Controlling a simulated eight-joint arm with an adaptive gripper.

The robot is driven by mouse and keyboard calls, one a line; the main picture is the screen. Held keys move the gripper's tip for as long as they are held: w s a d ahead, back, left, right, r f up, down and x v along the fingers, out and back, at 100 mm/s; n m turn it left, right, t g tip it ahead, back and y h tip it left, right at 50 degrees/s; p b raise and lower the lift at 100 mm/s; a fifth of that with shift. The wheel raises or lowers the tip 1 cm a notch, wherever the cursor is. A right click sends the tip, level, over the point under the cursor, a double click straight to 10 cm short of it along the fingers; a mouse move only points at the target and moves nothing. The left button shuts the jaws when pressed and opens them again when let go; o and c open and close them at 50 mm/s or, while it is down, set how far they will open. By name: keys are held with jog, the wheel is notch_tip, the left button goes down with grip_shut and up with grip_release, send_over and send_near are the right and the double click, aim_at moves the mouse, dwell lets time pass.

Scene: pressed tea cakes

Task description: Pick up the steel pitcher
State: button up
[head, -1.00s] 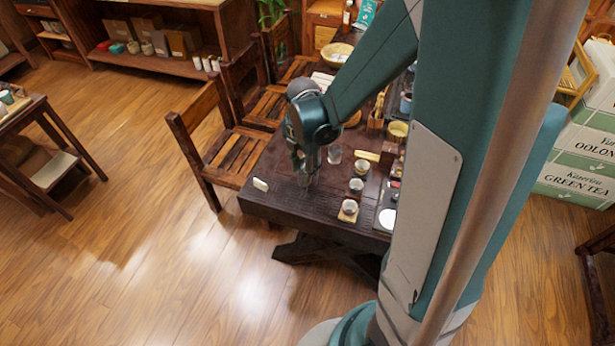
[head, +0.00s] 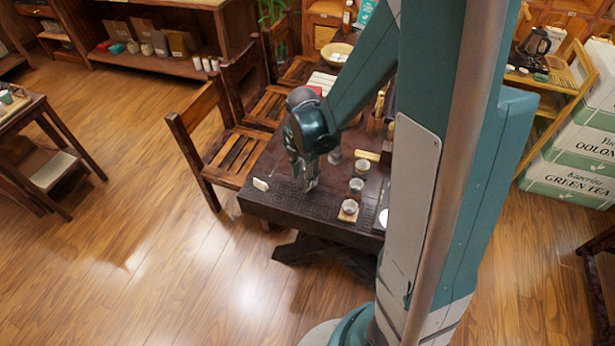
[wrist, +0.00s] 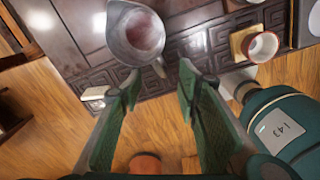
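The steel pitcher (wrist: 138,35) stands on the dark table near its edge, seen from above in the wrist view. Its mouth is open and a narrow projection points toward my gripper (wrist: 160,76). The two green-padded fingers are apart with nothing between them. Their tips are just short of the pitcher, to either side of the projection. In the head view my gripper (head: 304,182) points down over the near left part of the table, and the pitcher there is mostly hidden or hard to tell from the fingers.
A small white block (wrist: 95,93) lies left of the pitcher on the dark table (head: 305,217). A cup (wrist: 263,46) on a wooden coaster (wrist: 237,43) stands to the right. More cups stand behind it in the head view. A wooden chair (head: 222,150) is at the table's left side.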

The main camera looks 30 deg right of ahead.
jog(key=shift+w+f+b, duration=0.1)
jog(key=shift+f+b, duration=0.25)
jog(key=shift+f, duration=1.6)
grip_shut()
